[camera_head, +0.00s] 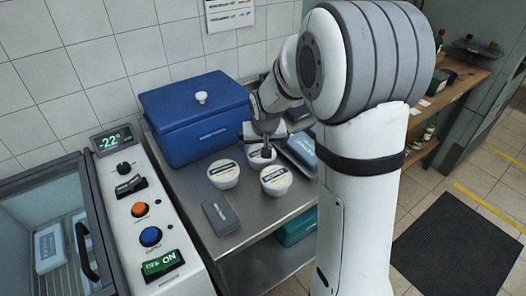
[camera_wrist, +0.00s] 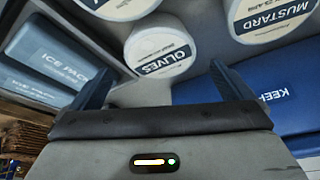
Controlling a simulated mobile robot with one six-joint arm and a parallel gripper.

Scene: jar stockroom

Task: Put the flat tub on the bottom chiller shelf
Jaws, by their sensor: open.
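Three round white lidded tubs stand on the steel counter. In the head view two are in plain sight, a left tub (camera_head: 223,173) and a right tub (camera_head: 276,179). A third tub (camera_head: 261,157) is partly hidden under my gripper (camera_head: 264,138). In the wrist view the tub labelled OLIVES (camera_wrist: 160,50) lies ahead between the open fingers of my gripper (camera_wrist: 160,68), with nothing clamped. The tub labelled MUSTARD (camera_wrist: 266,16) and another tub (camera_wrist: 120,6) are cut off by the top edge. I cannot tell which is the flat tub. No chiller shelf is clearly identifiable.
A blue cool box (camera_head: 198,120) stands behind the tubs. A grey pack (camera_head: 220,214) lies in front, and an ice pack (camera_wrist: 48,58) lies beside the OLIVES tub. A glass-lidded freezer (camera_head: 45,215) with a control panel (camera_head: 140,205) is at left. A wooden shelf (camera_head: 455,85) is at right.

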